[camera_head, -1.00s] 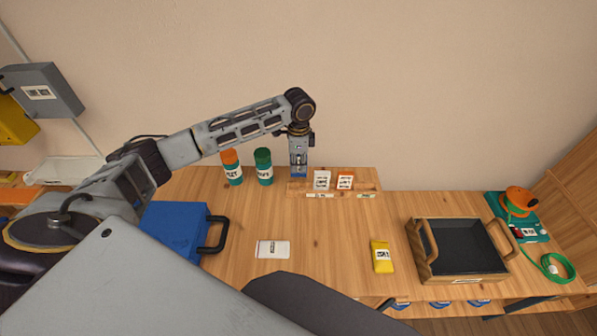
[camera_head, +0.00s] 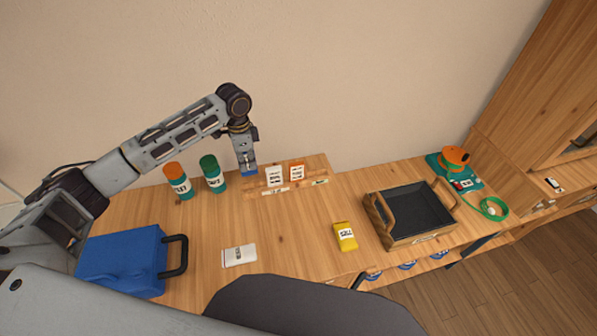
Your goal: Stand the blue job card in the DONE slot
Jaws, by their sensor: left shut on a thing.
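My left gripper (camera_head: 247,165) points down at the left end of the wooden card rack (camera_head: 307,186). It is shut on the blue job card (camera_head: 249,173), of which only a small blue part shows below the fingers. I cannot tell whether the card touches the rack. A white card (camera_head: 274,176) and an orange-topped card (camera_head: 297,172) stand in the rack to the right of it. Small labels on the rack's front are too small to read, so I cannot tell which slot is DONE. My right gripper is not in view.
A blue case (camera_head: 122,262), a white packet (camera_head: 239,255), a yellow packet (camera_head: 345,236) and a black-lined wooden tray (camera_head: 392,240) are on the bench. Bare wood lies before the rack.

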